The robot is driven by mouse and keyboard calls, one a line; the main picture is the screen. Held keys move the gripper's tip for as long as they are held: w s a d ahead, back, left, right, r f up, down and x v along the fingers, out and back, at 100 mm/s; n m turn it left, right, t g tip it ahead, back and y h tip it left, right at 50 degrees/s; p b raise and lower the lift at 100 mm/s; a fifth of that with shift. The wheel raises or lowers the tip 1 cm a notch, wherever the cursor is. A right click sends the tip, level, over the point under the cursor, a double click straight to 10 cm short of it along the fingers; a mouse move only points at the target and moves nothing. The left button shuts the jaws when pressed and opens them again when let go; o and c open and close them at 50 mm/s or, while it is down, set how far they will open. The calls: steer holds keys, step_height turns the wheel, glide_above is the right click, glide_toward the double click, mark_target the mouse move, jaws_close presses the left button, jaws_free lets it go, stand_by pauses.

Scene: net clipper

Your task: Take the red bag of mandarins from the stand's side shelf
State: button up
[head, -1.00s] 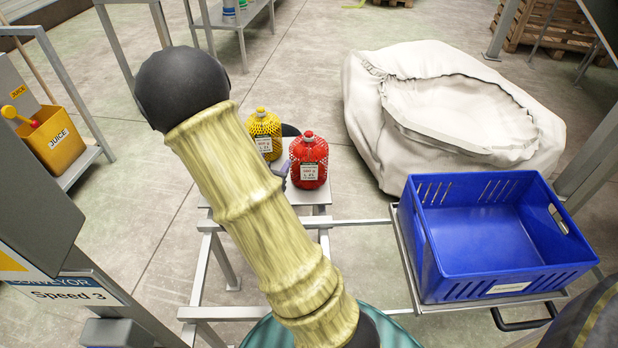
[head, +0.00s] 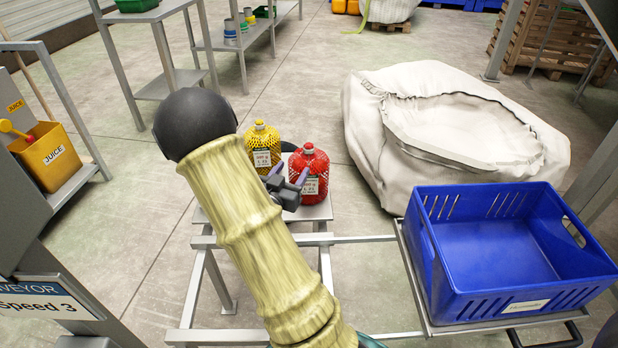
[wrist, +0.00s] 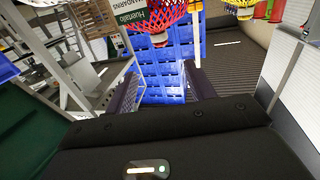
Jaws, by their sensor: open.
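The red net bag of mandarins (head: 316,163), with a white label and a knotted top, stands upright on the small grey side shelf (head: 320,212). A similar yellow net bag (head: 262,140) stands to its left. My gripper (head: 288,172) is open in front of the red bag, its fingers pointing toward it. One finger overlaps the bag's lower left in the picture; I cannot tell whether they touch. In the wrist view my gripper (wrist: 160,72) shows both purple fingers apart with nothing between them. Red netting (wrist: 158,14) hangs into the top of that view, beyond the fingertips.
A blue crate (head: 500,302) sits on a frame at right. A large whitish sack (head: 370,130) lies behind it. A yellow juice bin (head: 50,155) stands at far left. My pale-sleeved arm covers part of the stand. Open floor lies behind the shelf.

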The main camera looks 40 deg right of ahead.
mark_target(306, 146)
steer(key=b+x, duration=0.1)
steer(key=x, duration=0.6)
steer(key=shift+d+f, duration=0.1)
steer(key=shift+d, duration=0.05)
steer(key=shift+w+d, duration=0.25)
steer(key=b+x, duration=0.2)
steer(key=x, duration=0.3)
steer(key=shift+w, duration=0.2)
steer(key=shift+r, duration=0.2)
steer(key=shift+c, duration=0.4)
jaws_close()
